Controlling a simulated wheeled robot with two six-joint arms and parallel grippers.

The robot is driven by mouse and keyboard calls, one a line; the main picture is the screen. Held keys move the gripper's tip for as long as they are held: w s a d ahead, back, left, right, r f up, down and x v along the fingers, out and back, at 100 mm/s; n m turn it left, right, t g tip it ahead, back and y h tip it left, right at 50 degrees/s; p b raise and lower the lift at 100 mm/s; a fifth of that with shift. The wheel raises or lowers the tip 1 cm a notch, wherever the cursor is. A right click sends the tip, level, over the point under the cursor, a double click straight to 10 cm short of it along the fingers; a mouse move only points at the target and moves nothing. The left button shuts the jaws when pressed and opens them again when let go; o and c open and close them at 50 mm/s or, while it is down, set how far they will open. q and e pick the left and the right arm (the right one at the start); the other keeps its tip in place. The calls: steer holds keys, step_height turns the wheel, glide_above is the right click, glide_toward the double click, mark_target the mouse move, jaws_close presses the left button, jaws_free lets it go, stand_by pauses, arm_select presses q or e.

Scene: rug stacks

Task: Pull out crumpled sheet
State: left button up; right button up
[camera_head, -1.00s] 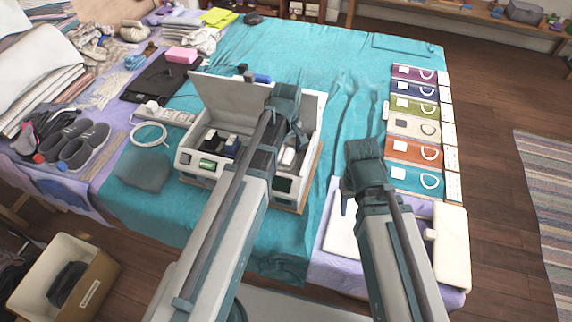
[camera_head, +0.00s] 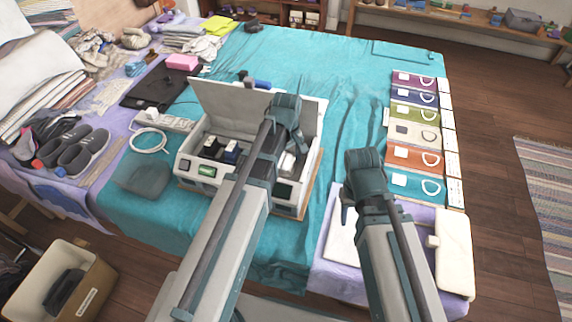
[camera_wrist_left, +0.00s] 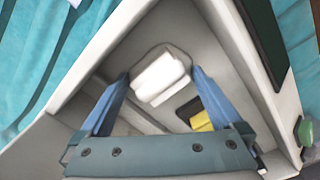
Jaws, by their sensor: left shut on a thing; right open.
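A light grey machine (camera_head: 196,181) with its lid (camera_head: 228,108) raised stands on the teal cloth, with dark and white parts in its open top. My left gripper (camera_head: 298,145) reaches down into its right side. In the left wrist view, a small white crumpled sheet (camera_wrist_left: 160,75) lies between the fingers of my left gripper (camera_wrist_left: 161,79), inside a grey-walled compartment. The gripper is shut on it. The machine also shows in the left wrist view (camera_wrist_left: 105,50). My right gripper (camera_head: 348,200) is open and empty, right of the machine; its fingertips are mostly hidden.
A power strip (camera_head: 165,119) and coiled white cable (camera_head: 150,140) lie left of the machine. A grey cloth pad (camera_head: 143,177) is at its lower left. Coloured cards (camera_head: 412,158) line the right edge. Bare teal cloth (camera_head: 340,70) lies behind the machine.

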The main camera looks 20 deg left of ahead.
mark_target(286, 160)
arm_select(q)
steer(key=c, duration=0.4)
steer(key=shift+r, duration=0.1)
steer(key=shift+r, duration=0.15)
jaws_close()
steer(key=shift+r+p, duration=0.15)
steer(key=shift+p, duration=0.25)
steer(key=shift+r+p, duration=0.25)
steer(key=shift+p, duration=0.05)
steer(key=shift+r+p, duration=1.85)
steer(key=shift+p, duration=0.05)
